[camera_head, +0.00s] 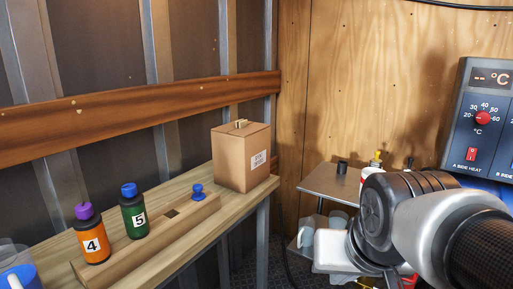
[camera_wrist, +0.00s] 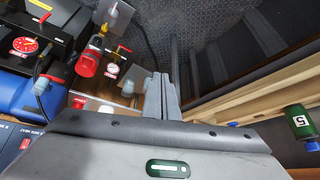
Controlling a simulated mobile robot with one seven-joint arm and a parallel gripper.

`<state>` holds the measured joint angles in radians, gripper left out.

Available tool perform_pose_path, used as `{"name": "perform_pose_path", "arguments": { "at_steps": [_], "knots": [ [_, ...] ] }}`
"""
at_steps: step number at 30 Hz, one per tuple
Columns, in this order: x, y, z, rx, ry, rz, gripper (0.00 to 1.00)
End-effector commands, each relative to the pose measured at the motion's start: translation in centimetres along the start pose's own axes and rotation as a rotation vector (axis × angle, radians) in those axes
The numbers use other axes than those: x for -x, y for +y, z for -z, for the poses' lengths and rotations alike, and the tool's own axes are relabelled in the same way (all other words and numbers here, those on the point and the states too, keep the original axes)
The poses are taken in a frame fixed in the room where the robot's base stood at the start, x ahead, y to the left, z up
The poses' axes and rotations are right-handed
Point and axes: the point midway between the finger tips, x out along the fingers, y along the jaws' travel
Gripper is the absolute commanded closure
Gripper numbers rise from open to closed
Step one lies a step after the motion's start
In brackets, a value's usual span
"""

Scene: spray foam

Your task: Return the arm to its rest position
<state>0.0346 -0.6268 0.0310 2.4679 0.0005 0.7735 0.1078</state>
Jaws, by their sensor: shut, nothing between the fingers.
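My gripper (camera_wrist: 162,92) is shut and empty in the wrist view, its two fingers together over the floor. In the head view my arm reaches in from the right edge. It stands in front of the metal side table (camera_head: 338,185), and the arm hides the fingers there. Orange bottle 4 (camera_head: 93,240) with a purple cap and green bottle 5 (camera_head: 136,216) with a blue cap stand upright on the wooden bench. Bottle 5 also shows at the right of the wrist view (camera_wrist: 300,122). My gripper is apart from both bottles.
A cardboard box (camera_head: 240,160) stands at the bench's far end, and a blue knob (camera_head: 197,190) sits on the wooden rack. The heater panel (camera_head: 483,115) is at the right.

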Motion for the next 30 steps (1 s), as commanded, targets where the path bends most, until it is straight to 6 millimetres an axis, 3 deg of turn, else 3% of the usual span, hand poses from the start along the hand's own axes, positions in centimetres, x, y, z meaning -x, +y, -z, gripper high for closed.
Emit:
{"name": "perform_pose_path", "arguments": {
  "at_steps": [5, 6, 17, 24, 30],
  "knots": [
    [2.8, 0.2, -3.7, 0.119, -0.034, 0.022, 1.0],
    [4.4, 0.1, -2.4, 0.114, -0.037, 0.02, 1.0],
    [11.9, -0.2, 2.1, 0.109, -0.037, 0.018, 1.0],
    [19.9, -0.5, 6.8, 0.108, -0.037, 0.018, 1.0],
    [23.4, -0.7, 8.8, 0.108, -0.037, 0.018, 1.0]
  ]
}}
